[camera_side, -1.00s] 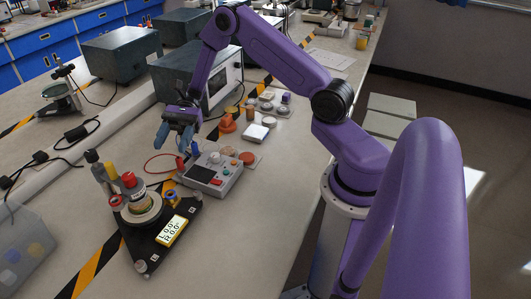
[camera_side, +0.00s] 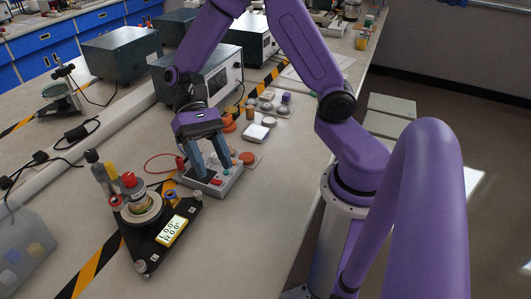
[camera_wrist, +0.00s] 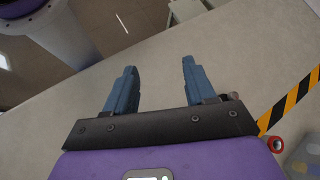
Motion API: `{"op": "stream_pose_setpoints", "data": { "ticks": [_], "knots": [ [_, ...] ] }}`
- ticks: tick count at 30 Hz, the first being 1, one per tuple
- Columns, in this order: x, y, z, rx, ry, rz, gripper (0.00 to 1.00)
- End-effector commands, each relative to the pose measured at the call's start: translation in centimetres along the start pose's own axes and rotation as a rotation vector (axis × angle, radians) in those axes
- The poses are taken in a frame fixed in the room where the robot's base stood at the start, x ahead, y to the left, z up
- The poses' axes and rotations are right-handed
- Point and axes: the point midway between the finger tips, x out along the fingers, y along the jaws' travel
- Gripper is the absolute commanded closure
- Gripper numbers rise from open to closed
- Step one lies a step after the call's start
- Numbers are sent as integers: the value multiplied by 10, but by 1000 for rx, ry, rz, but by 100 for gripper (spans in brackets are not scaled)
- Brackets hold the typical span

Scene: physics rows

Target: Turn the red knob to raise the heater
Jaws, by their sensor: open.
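In the side view a red-topped upright piece (camera_side: 128,180) stands beside yellow and grey ones around a round pale stage on a black plate (camera_side: 155,247). A smaller red ring (camera_side: 115,201) shows at the plate's left edge. I cannot tell which is the red knob, and no heater is clearly identifiable. My gripper (camera_side: 215,175) points down over a grey control box (camera_side: 228,181), right of the black plate. Its blue fingers are spread, with nothing seen between them, and they hide part of the box. In the wrist view my gripper (camera_wrist: 158,68) is open over bare bench.
Orange and white pieces (camera_side: 257,132) lie behind the box. A dark instrument case (camera_side: 218,80) stands farther back. A red round part (camera_wrist: 276,143) shows at the wrist view's right. The front bench is clear.

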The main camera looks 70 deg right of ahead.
Motion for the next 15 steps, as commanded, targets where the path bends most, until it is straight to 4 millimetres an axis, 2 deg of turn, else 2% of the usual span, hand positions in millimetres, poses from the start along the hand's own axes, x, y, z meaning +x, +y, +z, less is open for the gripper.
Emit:
{"op": "stream_pose_setpoints", "data": {
  "ticks": [6, 15],
  "knots": [
    [16, 16, 26, -160, 89, 152, 45],
    [29, 41, 53, -397, 207, 344, 45]
  ]
}}
